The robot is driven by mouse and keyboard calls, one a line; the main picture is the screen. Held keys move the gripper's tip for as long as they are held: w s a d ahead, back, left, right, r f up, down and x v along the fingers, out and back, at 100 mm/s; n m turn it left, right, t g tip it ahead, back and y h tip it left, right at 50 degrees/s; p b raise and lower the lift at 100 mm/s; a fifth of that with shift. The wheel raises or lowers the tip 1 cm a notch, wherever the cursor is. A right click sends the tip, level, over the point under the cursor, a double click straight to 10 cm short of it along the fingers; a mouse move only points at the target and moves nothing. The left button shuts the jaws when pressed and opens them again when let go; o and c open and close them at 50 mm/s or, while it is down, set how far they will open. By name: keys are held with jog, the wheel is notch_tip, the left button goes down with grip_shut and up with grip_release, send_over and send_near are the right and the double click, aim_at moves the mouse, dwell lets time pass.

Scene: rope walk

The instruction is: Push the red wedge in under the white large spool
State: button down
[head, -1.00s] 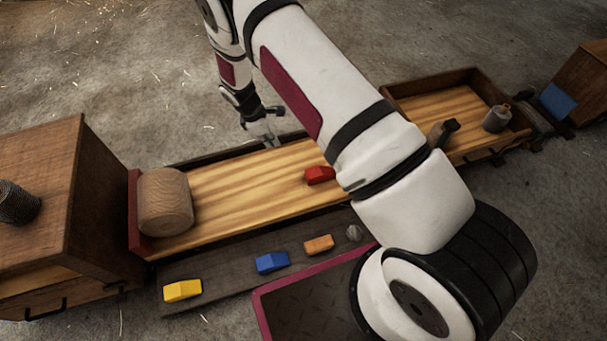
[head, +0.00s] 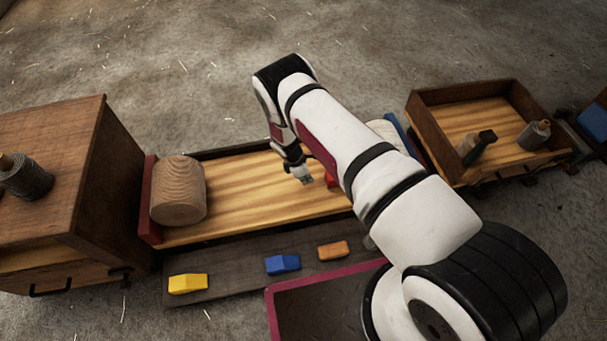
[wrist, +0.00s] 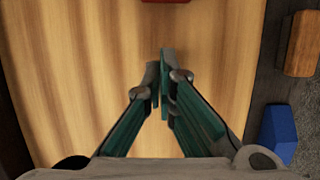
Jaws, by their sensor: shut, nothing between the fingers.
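The red wedge (head: 330,180) lies on the striped wooden bed (head: 240,185), partly hidden by my arm in the head view. Its near edge shows at the top of the wrist view (wrist: 165,2). A pale, whitish round thing (head: 388,132), likely the white large spool, shows behind my arm near the bed's right end; most of it is hidden. My gripper (head: 305,178) is shut and empty, low over the bed, just left of the red wedge and apart from it. In the wrist view, the fingertips (wrist: 160,75) point towards the wedge.
A wooden spool (head: 178,192) stands at the bed's left end. Yellow (head: 188,284), blue (head: 282,264) and orange (head: 333,251) wedges lie on the dark front ledge. A wooden tray (head: 480,120) is at the right. The bed between wooden spool and gripper is clear.

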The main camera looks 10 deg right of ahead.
jog(key=shift+x, duration=1.1)
jog(key=d, duration=0.2)
jog(key=shift+d+r+b, duration=0.3)
jog(key=shift+r+b, duration=0.05)
jog(key=shift+b, duration=0.05)
jog(key=shift+d, duration=0.6)
jog(key=shift+d+b, duration=0.6)
jog(key=shift+d, duration=2.35)
jog(key=shift+d, duration=0.1)
jog(key=a+b, duration=0.1)
jog(key=a, duration=0.3)
jog(key=shift+a, duration=0.3)
jog(key=p+v, duration=0.4)
jog(key=v, duration=0.6)
jog(key=shift+a, duration=0.15)
